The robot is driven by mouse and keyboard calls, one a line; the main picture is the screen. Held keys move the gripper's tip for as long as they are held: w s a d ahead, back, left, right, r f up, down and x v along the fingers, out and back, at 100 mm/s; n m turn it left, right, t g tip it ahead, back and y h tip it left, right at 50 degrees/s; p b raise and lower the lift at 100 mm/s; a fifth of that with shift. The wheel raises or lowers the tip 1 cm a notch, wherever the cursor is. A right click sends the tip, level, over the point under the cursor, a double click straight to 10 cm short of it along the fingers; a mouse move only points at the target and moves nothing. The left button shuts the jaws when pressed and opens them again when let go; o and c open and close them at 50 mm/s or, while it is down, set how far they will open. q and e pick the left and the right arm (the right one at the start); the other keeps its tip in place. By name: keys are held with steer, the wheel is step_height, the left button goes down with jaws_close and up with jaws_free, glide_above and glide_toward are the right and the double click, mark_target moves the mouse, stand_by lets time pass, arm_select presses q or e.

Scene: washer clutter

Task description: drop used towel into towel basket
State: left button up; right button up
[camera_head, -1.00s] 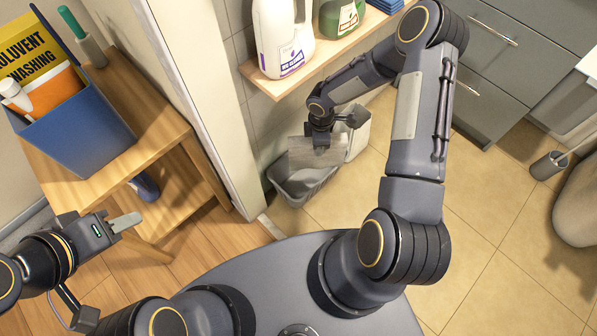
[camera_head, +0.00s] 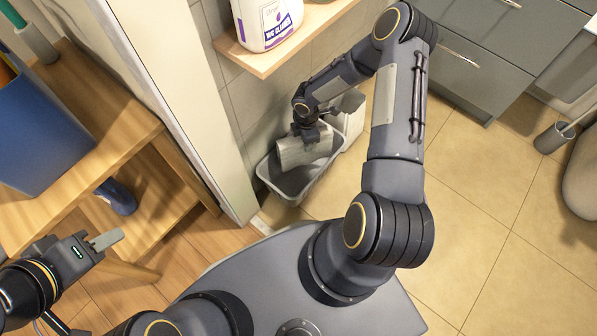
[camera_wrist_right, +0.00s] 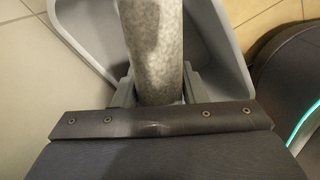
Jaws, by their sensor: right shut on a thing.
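The used towel (camera_head: 303,152) is a grey, speckled roll. My right gripper (camera_head: 311,133) is shut on it and holds it over the towel basket. The towel also shows between the fingers in the right wrist view (camera_wrist_right: 155,45). The towel basket (camera_head: 268,176) is a grey open bin on the floor by the wall; its rim and wall show behind the towel in the wrist view (camera_wrist_right: 222,55). Whether the towel touches the basket cannot be told. My left gripper (camera_head: 106,239) is at the lower left, away from the towel; its finger gap is not clear.
A wooden shelf (camera_head: 285,35) with a white cleaner bottle (camera_head: 266,22) is above the basket. A white bin (camera_head: 352,122) stands just behind it. A wall edge (camera_head: 185,100) separates it from a wooden rack (camera_head: 120,150) with a blue box (camera_head: 40,130).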

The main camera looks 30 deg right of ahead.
steer(key=shift+f, duration=0.5)
steer(key=o, duration=1.1)
step_height(320, 180, up, 8)
steer(key=p, duration=0.3)
steer(key=shift+f, duration=0.1)
